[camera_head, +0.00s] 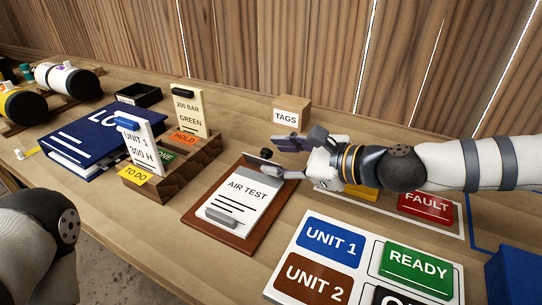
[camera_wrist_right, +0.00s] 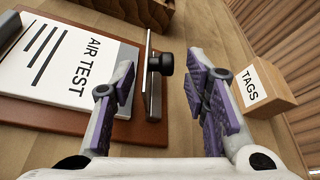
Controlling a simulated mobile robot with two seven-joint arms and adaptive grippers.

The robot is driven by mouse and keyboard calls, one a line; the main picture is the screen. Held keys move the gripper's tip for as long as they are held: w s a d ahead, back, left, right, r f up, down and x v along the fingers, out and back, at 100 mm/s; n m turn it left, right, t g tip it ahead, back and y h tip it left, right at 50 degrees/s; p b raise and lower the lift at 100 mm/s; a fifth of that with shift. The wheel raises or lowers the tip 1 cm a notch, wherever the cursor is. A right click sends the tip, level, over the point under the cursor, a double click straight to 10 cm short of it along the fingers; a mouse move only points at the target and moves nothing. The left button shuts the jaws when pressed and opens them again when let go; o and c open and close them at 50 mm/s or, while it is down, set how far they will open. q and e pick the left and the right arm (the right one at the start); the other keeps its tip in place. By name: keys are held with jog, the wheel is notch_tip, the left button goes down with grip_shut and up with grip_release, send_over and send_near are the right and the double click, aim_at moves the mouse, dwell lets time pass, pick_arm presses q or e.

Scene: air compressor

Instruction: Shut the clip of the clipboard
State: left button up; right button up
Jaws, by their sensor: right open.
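The brown clipboard (camera_head: 207,187) lies on the bench with a white AIR TEST sheet (camera_head: 241,190) on it. Its metal clip (camera_wrist_right: 149,80) is at the far end of the board and shows as a narrow plate that looks raised off the sheet. A black knob (camera_wrist_right: 161,63) sticks out from the clip; it also shows in the head view (camera_head: 266,153). My right gripper (camera_head: 271,156) is open over that end, and in the wrist view the knob appears between its fingers, with no clear contact. My left gripper is out of view; only part of that arm shows.
A TAGS box (camera_head: 287,117) stands behind the right gripper. Left of the clipboard is a wooden card holder (camera_head: 185,165), then a blue logbook (camera_head: 80,140). A sign panel with UNIT 1 (camera_head: 331,237) and READY (camera_head: 416,262) plates lies at the front right.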

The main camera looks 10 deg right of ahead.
aim_at(270, 163)
jog(key=shift+x, duration=1.35)
jog(key=shift+r, duration=0.1)
grip_shut()
jog(key=shift+s+a+f+n+t+h+b, duration=0.25)
jog(key=shift+s+f+n+t+h+b, duration=0.15)
jog(key=shift+n, duration=0.3)
jog(key=shift+s+a+n+t+b, duration=0.15)
jog(key=shift+n+t+b, duration=0.2)
jog(key=shift+n+t, duration=0.2)
jog(key=shift+s+a+n+t, duration=0.15)
jog(key=shift+n+t, duration=0.2)
jog(key=shift+n, duration=0.4)
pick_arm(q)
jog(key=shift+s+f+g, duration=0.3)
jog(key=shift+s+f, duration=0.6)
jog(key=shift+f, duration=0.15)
pick_arm(e)
jog(key=shift+r, duration=0.2)
grip_release()
